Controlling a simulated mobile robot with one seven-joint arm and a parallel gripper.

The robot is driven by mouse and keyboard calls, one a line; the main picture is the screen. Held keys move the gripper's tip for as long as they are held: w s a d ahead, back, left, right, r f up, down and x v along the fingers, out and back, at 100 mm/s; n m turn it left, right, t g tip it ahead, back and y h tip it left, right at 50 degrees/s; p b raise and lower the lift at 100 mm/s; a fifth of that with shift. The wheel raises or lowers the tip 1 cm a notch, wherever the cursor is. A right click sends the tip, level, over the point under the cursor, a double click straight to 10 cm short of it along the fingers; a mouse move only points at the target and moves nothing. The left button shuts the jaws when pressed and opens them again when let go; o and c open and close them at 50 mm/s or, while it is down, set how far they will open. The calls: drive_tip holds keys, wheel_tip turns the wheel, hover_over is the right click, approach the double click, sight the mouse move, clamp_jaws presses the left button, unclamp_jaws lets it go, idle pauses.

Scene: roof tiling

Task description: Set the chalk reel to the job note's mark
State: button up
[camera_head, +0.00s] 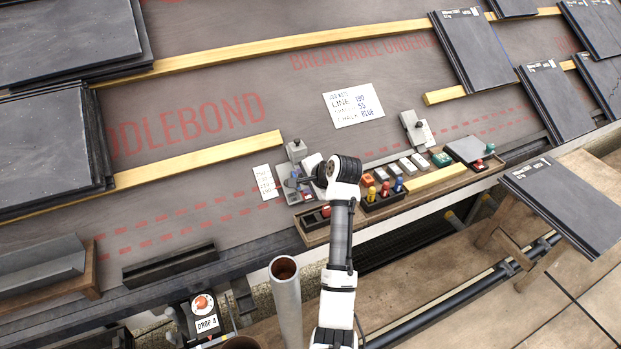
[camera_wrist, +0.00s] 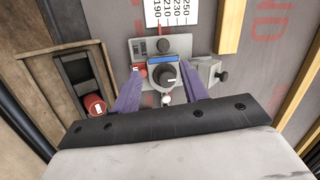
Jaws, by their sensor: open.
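The chalk reel (camera_head: 287,190) is a grey plated device on the roof underlay, partly hidden by my gripper in the head view. In the wrist view the reel (camera_wrist: 149,50) shows a dark round knob (camera_wrist: 171,81) with a white mark, and a blue strip above it. A white scale card (camera_wrist: 172,12) reads 190, 210, 230, 250; a thin red line stands below it near 190. My gripper (camera_wrist: 163,88) is open, its purple fingers either side of the knob; contact cannot be told. The job note (camera_head: 353,105) seems to read line 190, 55, chalk blue.
A wooden tray (camera_head: 425,182) with coloured bottles and blocks lies right of the reel. A red-capped item (camera_wrist: 95,105) sits in a dark slot left of my fingers. Wooden battens (camera_head: 200,160) and slate stacks (camera_head: 470,50) surround the work area.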

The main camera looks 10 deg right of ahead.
drive_tip(key=v, duration=0.4)
drive_tip(key=shift+s+d+f, duration=0.1)
idle(0.4)
